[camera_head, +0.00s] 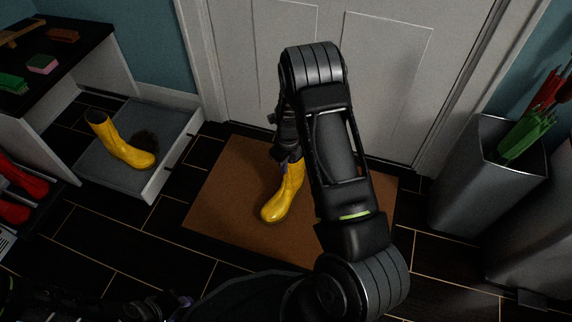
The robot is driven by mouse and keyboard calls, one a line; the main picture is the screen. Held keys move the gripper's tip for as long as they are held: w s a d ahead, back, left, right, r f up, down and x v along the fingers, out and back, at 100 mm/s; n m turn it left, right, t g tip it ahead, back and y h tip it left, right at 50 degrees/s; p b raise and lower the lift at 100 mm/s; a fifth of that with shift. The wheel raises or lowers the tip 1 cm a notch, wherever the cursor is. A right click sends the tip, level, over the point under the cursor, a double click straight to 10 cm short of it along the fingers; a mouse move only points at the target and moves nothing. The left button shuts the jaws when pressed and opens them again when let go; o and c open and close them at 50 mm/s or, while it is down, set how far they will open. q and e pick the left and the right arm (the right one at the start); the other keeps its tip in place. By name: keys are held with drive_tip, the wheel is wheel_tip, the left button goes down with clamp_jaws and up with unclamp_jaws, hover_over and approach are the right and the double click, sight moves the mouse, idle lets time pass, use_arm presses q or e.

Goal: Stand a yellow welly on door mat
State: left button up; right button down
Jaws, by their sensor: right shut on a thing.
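A yellow welly (285,196) is upright over the brown door mat (215,195), toe pointing to the lower left. Its sole looks to be at the mat, but I cannot tell whether it bears on it. My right gripper (285,161) is shut on the top of this welly's shaft, partly hidden by my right arm. Another yellow welly (125,145) stands in the open grey drawer at the left. My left gripper (182,301) is low at the bottom edge, dark and blurred, away from both wellies; its jaws are unclear.
The drawer (160,178) juts out under a black-topped bench (60,50) holding brushes and a sponge. Red boots (20,190) are at the far left. A white door (385,75) stands behind the mat. A grey bin (480,190) with umbrellas is at the right.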

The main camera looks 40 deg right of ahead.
drive_tip(key=shift+f, duration=0.55)
drive_tip(key=shift+f+b, duration=0.1)
drive_tip(key=shift+b, duration=0.2)
drive_tip(key=shift+f, duration=0.2)
idle(0.4)
drive_tip(key=c, duration=1.4)
unclamp_jaws()
drive_tip(key=shift+o, duration=0.3)
drive_tip(key=o, duration=0.4)
drive_tip(key=shift+o, duration=0.2)
